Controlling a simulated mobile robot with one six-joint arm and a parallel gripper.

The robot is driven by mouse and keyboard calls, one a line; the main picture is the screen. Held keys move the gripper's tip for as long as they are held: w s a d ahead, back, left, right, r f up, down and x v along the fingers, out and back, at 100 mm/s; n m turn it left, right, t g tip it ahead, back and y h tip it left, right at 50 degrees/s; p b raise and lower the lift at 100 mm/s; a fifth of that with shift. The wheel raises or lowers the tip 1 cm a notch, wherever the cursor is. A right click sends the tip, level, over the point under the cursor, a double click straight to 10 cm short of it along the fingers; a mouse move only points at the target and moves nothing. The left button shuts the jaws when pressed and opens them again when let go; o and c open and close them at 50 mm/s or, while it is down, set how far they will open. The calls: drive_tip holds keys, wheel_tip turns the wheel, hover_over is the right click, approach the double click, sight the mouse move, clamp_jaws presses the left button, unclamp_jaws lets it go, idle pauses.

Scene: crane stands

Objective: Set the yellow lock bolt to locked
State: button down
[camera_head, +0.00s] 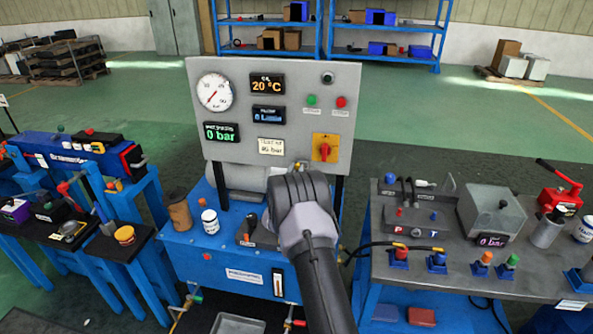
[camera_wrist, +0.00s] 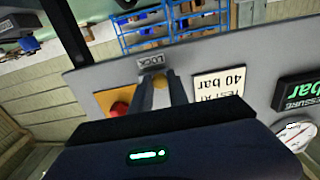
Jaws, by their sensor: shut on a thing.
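My gripper (camera_head: 297,184) reaches toward the lower right part of the grey instrument panel in the head view, and its own body hides its fingertips there. In the wrist view, which looks upside down, its two fingers stand on either side of a small yellow knob, the yellow lock bolt (camera_wrist: 159,82). The gripper is shut on this bolt. How far the bolt is turned or slid cannot be told.
A red rotary switch on a yellow plate (camera_head: 326,148) is close to my gripper, also seen in the wrist view (camera_wrist: 119,108). The panel (camera_head: 228,155) carries a gauge, displays and buttons. A cylinder, a white jar and a dark-handled tool stand on the blue bench (camera_head: 205,255).

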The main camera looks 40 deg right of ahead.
sight(313, 163)
drive_tip(key=s+d+b, duration=0.1)
drive_tip(key=s+d, duration=0.2)
drive_tip(key=shift+s+d, duration=0.1)
drive_tip(key=shift+s, duration=0.25)
drive_tip(key=c, duration=1.3)
unclamp_jaws()
drive_tip(key=shift+s, duration=0.1)
drive_tip(key=shift+o, duration=0.2)
drive_tip(key=p+v, duration=0.1)
drive_tip(key=v, duration=1.6)
drive_tip(key=shift+s, duration=0.15)
